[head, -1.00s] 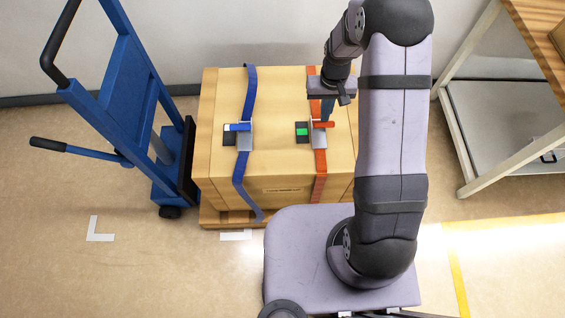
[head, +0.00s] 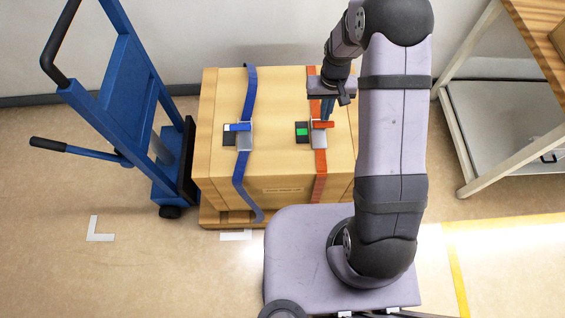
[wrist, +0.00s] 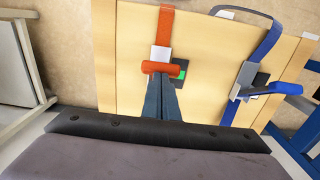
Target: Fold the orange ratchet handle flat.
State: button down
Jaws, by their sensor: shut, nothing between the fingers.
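The orange ratchet handle (head: 323,125) sits on a grey metal ratchet (head: 319,140) on the orange strap (head: 320,188), on top of a wooden crate (head: 280,160). In the wrist view the orange handle (wrist: 161,69) lies crosswise right at my fingertips. My gripper (head: 327,117) is shut with nothing between its fingers, and its tips look to be at or touching the handle's far side. In the wrist view my gripper (wrist: 159,80) points at the handle and partly hides the ratchet. I cannot tell the handle's exact angle.
A black box with a green display (head: 302,132) is beside the orange ratchet. A blue strap with a blue-handled ratchet (head: 240,127) lies to the left. A blue hand truck (head: 110,90) stands left of the crate, and a shelf table (head: 500,100) stands right.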

jog(key=shift+f, duration=0.2)
jog(key=shift+s, duration=0.1)
jog(key=shift+s+f+b, duration=0.5)
jog(key=shift+s+f, duration=0.6)
jog(key=shift+s, duration=0.1)
jog(key=shift+s+f+b, duration=0.35)
jog(key=shift+s+f, duration=0.15)
jog(key=shift+f, duration=0.2)
jog(key=shift+s+f+b, duration=0.3)
jog(key=shift+s+f, duration=0.2)
jog(key=shift+f, duration=0.2)
